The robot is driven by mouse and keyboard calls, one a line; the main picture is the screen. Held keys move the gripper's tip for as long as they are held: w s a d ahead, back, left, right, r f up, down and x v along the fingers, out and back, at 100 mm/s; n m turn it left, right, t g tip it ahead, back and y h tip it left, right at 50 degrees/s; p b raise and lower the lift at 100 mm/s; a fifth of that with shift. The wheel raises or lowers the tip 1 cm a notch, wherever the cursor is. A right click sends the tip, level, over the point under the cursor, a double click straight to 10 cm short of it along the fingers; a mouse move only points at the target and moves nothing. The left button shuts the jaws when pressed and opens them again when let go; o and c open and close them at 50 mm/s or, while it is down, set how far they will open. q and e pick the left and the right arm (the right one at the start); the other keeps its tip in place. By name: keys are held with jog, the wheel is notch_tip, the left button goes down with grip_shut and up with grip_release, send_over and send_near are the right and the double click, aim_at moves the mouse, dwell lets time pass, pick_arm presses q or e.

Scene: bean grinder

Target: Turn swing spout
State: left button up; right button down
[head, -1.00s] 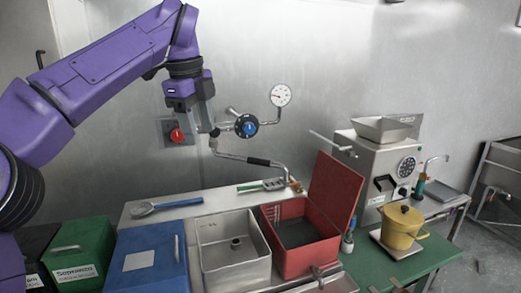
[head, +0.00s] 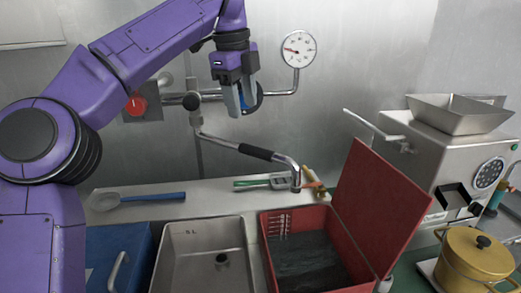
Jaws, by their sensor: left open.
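The swing spout (head: 220,141) is a metal pipe with a black grip sleeve (head: 256,152). It runs from the wall fitting down to the right and ends in a downturned outlet (head: 295,180) above the counter. My left gripper (head: 241,108) is open, with its fingers pointing down. The fingers look apart from the grip sleeve. My right gripper is not in view.
A red knob (head: 136,104) is on the wall to the left, and a gauge (head: 299,49) is above right. Below are a steel sink (head: 170,262), an open red box (head: 388,211) and a blue spoon (head: 153,197). A grinder (head: 440,150) and yellow pot (head: 470,263) stand right.

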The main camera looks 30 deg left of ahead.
aim_at(249, 146)
pick_arm(q)
jog(key=f, duration=0.3)
jog(key=w+f+b, duration=0.1)
jog(key=f, duration=0.3)
jog(key=w+f+b, duration=0.1)
jog(key=f, duration=0.3)
jog(key=shift+d, duration=0.1)
grip_shut()
